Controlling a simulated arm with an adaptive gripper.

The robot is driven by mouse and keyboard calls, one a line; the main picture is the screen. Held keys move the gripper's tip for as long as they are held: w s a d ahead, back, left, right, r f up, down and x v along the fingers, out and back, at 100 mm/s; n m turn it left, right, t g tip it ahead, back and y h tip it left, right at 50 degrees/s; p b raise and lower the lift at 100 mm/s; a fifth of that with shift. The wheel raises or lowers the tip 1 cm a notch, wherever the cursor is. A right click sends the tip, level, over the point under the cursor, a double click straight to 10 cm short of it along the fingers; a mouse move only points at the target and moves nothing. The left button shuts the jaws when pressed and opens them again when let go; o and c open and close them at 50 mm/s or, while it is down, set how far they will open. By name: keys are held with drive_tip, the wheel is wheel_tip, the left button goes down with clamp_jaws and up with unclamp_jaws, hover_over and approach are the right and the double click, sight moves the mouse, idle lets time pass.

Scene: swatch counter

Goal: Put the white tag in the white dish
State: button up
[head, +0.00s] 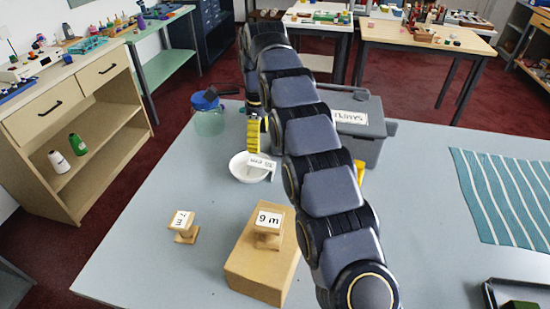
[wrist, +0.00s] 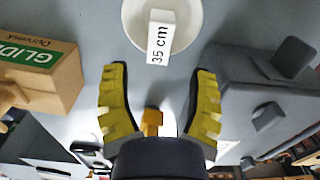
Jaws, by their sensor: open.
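The white tag (wrist: 160,38), marked "35 cm", lies across the white dish (wrist: 134,18) in the wrist view, with its near end reaching over the rim. In the head view the tag (head: 262,163) overlaps the right side of the dish (head: 238,170), tilted; I cannot tell how much of it rests inside. My gripper (wrist: 161,84) is open, its yellow ridged fingers wide apart with nothing gripped between them. The fingertips are close to the near end of the tag. In the head view my arm hides most of the gripper.
A kraft box (head: 248,268) carries a "9 m" spool (head: 267,238); a "7 m" spool (head: 184,230) stands left. A striped cloth (head: 510,195) lies right. The front-left counter is clear.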

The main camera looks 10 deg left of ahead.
drive_tip(key=shift+r, duration=0.1)
drive_tip(key=shift+s+d+r, duration=0.1)
drive_tip(key=shift+d+r, duration=0.1)
drive_tip(key=shift+d, duration=0.05)
drive_tip(key=s+d+r+n, duration=0.4)
drive_tip(key=s+d, duration=0.3)
drive_tip(key=d, duration=0.1)
drive_tip(key=s+d+r+n, duration=0.3)
drive_tip(key=s+d+n, duration=0.2)
drive_tip(key=s+d, duration=0.3)
drive_tip(key=s+d+f+n, duration=0.2)
drive_tip(key=s+d+n, duration=0.2)
drive_tip(key=s, duration=0.7)
drive_tip(key=s+d+f+n+g, duration=0.1)
drive_tip(key=s+d+n, duration=0.3)
drive_tip(key=s, duration=0.7)
drive_tip(key=shift+s+d+f+n+g, duration=0.3)
drive_tip(key=shift+f+n, duration=0.2)
drive_tip(key=shift+f, duration=0.15)
